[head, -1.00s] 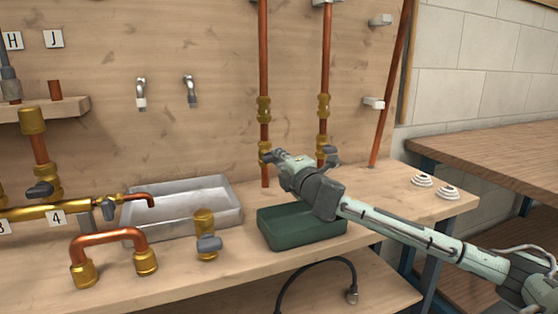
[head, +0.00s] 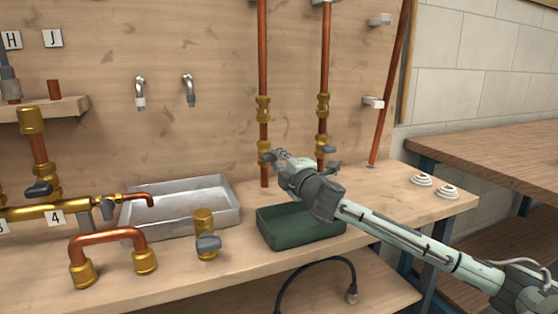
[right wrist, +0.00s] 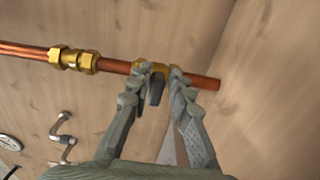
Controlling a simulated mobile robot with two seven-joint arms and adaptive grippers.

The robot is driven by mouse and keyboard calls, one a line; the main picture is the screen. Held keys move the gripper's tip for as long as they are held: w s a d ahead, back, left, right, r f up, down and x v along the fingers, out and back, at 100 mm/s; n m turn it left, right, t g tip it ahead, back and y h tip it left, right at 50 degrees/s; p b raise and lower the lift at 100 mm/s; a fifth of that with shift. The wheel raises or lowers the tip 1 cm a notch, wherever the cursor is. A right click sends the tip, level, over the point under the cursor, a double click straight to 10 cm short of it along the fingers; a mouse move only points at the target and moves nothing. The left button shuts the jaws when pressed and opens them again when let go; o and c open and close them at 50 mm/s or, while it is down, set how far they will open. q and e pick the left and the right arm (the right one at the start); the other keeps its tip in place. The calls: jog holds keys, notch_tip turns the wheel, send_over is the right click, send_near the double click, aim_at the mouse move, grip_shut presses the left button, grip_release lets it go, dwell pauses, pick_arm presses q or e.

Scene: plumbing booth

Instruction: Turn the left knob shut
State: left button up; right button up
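The left copper pipe (head: 262,55) runs down the wooden back wall, with a brass valve (head: 264,148) near its lower end. In the right wrist view its grey knob (right wrist: 155,89) sits between the two fingers of my right gripper (right wrist: 160,73). The fingers stand apart on either side of it, and I see no clear grip. In the head view my right gripper (head: 272,156) is at this valve, and the knob is mostly hidden. The right pipe (head: 326,55) has a similar valve with a grey knob (head: 329,149). My left gripper is out of view.
A green tray (head: 300,232) lies on the bench under my right arm. A metal tray (head: 190,225), a brass valve piece (head: 205,225) and a bent copper pipe (head: 105,237) are to the left. Two white rings (head: 447,191) lie at the right end.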

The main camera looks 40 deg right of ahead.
jog(key=shift+o, duration=1.2)
jog(key=v, duration=1.2)
jog(key=shift+r, duration=0.1)
